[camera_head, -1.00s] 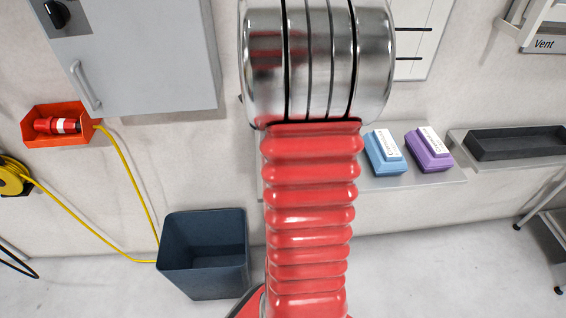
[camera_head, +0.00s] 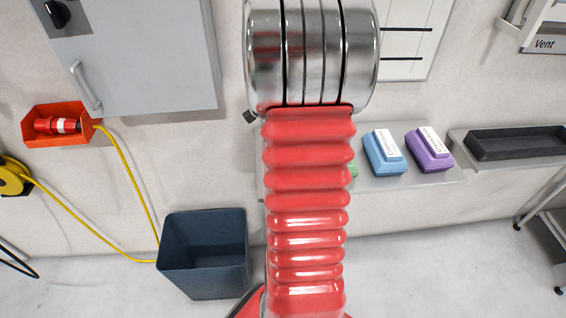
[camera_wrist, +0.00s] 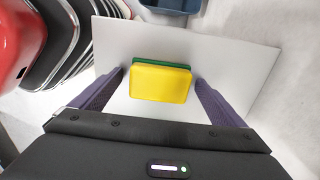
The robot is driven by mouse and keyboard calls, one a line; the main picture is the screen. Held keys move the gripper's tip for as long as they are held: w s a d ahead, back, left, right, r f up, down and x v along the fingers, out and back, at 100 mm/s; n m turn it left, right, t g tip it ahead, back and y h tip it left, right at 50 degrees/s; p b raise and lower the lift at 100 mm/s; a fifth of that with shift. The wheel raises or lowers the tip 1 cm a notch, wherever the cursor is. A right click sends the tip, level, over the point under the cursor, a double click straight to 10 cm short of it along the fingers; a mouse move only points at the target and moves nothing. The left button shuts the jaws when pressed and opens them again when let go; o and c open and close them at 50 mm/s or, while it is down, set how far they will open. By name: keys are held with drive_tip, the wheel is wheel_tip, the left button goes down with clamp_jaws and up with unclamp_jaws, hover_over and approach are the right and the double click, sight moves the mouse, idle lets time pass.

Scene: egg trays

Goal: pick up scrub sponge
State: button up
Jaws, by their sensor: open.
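The scrub sponge (camera_wrist: 160,83) is yellow with a green layer along its far edge. In the wrist view it lies on a pale shelf (camera_wrist: 225,53). My gripper (camera_wrist: 160,82) is open, with one dark purple finger to the left of the sponge and one to the right. Gaps show between the fingers and the sponge. In the head view my red arm hides the gripper and most of the sponge area. Only a small green patch (camera_head: 354,168) shows at the arm's right edge.
A blue block (camera_head: 384,154) and a purple block (camera_head: 428,150) with white labels sit on the shelf to the right. A long dark tray (camera_head: 515,143) is further right. A dark bin (camera_head: 203,281) stands on the floor at left. A grey cabinet hangs above.

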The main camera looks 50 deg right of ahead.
drive_tip(key=shift+c, duration=0.5)
drive_tip(key=c, duration=1)
drive_tip(key=shift+r, duration=0.1)
drive_tip(key=shift+c, duration=0.2)
wheel_tip(320, 180, up, 10)
idle(0.3)
